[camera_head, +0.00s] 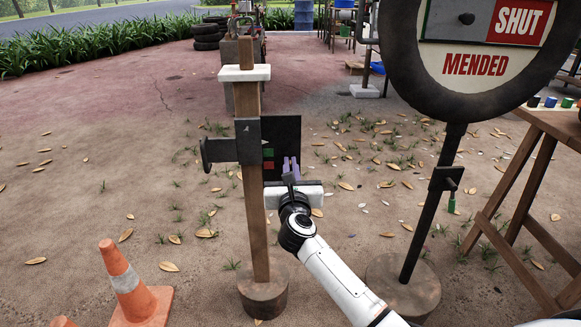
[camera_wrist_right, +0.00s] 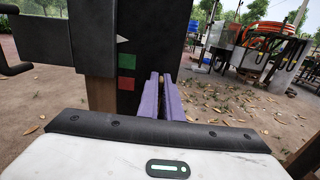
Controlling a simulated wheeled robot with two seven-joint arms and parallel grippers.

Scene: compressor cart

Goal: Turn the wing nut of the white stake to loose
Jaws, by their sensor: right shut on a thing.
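The stake with the white cap (camera_head: 245,73) is a wooden post (camera_head: 252,215) standing upright in a round base. A dark clamp block (camera_head: 235,149) sits on it, with a dark knob (camera_head: 207,155) sticking out at the left. Behind is a black plate (camera_head: 283,132) with a green and a red mark; a white pointer (camera_wrist_right: 122,40) is above the green mark (camera_wrist_right: 127,62). My right gripper (camera_head: 291,168) has its purple fingers close together in front of the plate's lower right part. What they hold is hidden; I cannot make out the wing nut. My left gripper is not in view.
A second stake (camera_head: 425,220) with a round sign stands to the right, near a wooden trestle table (camera_head: 510,190). An orange cone (camera_head: 130,285) stands at the front left. Leaf-strewn ground lies open between them.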

